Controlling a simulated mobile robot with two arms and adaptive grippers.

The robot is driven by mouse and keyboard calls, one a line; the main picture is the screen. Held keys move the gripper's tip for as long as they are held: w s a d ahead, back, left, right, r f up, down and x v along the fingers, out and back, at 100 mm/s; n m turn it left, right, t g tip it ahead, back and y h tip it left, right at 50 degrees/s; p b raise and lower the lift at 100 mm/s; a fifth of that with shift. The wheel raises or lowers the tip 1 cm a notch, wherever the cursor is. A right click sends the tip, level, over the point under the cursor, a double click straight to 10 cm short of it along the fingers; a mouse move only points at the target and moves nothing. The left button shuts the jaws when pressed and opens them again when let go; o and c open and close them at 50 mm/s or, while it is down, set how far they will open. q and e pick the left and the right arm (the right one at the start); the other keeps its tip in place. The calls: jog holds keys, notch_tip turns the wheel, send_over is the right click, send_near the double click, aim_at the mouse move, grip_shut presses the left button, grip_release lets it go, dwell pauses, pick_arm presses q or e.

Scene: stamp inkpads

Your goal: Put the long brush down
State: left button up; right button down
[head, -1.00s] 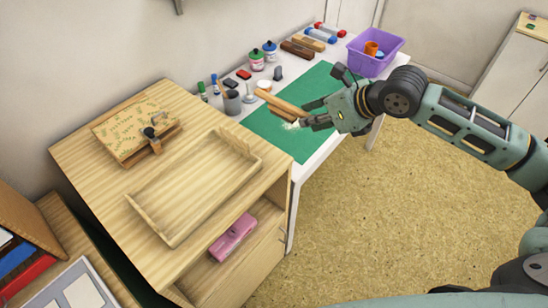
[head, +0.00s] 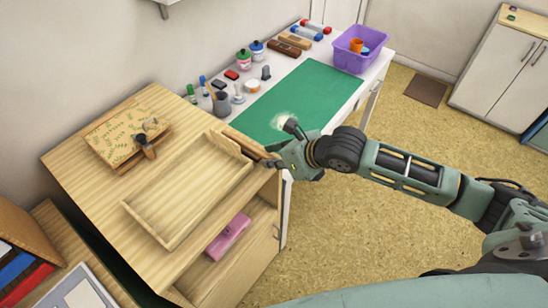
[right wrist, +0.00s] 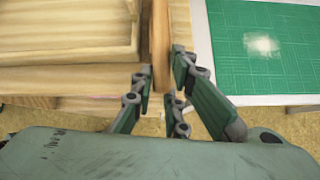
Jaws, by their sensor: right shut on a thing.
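The long brush (head: 243,142), a wooden bar, is in my right gripper (head: 268,163) at the right edge of the wooden cabinet top (head: 85,190). It lies along the right end of the shallow wooden tray (head: 185,190). In the right wrist view the brush (right wrist: 160,45) runs away from me between the fingers (right wrist: 162,76), beside the tray's wall. The gripper is shut on it. I cannot tell whether the brush touches the cabinet top. My left gripper is not in view.
A green mat (head: 300,95) lies on the white table to the right. A grey cup (head: 220,104), bottles and inkpads stand along the table's back. A purple bin (head: 360,50) is at the far end. A patterned box (head: 125,135) sits on the cabinet, and a pink case (head: 230,237) below.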

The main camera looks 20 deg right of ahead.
jog(key=shift+f, duration=0.1)
jog(key=c, duration=1.7)
grip_release()
jog(key=b+v, duration=0.1)
jog(key=v, duration=1.1)
